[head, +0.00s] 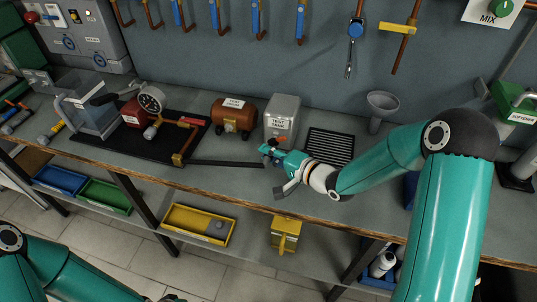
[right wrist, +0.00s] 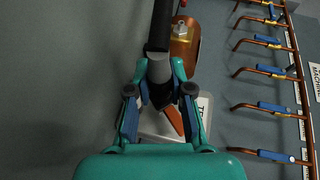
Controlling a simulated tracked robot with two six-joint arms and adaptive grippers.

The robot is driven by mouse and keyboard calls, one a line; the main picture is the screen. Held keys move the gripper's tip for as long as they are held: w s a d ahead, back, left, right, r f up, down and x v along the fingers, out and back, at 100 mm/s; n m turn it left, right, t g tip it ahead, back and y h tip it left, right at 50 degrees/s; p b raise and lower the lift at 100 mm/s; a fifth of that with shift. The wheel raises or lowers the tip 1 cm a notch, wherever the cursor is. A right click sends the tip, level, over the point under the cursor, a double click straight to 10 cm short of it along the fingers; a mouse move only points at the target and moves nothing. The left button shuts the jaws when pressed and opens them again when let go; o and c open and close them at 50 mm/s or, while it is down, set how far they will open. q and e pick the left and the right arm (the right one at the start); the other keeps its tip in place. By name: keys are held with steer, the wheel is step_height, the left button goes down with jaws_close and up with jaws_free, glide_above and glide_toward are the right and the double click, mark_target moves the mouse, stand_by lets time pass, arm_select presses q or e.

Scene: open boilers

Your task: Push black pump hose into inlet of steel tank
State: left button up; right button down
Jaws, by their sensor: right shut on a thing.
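The black pump hose (head: 225,163) runs along the bench from the pump (head: 137,112) to my right gripper (head: 270,153). My right gripper is shut on the hose near its grey end piece, which shows between the fingers in the right wrist view (right wrist: 159,70). The steel tank (head: 283,117) stands just behind the gripper in the head view. Its pale body also shows below and beyond the fingers in the right wrist view (right wrist: 205,108). The tank's inlet cannot be made out clearly. Of my left arm only links show at the lower left; its gripper is not in view.
A copper tank (head: 234,116) stands left of the steel tank. A black grate (head: 329,146) and a funnel (head: 381,108) are to the right. The pump stands on a black mat (head: 95,139). Yellow bins sit on the shelf below the bench edge.

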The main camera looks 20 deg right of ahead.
steer(key=shift+w+d, duration=0.3)
steer(key=shift+w, duration=0.15)
stand_by(0.7)
stand_by(1.0)
steer(key=c, duration=1)
jaws_free()
steer(key=shift+o, duration=0.2)
steer(key=shift+s, duration=0.1)
steer(key=shift+p+v, duration=0.55)
steer(key=shift+v, duration=1.8)
steer(key=shift+d, duration=0.1)
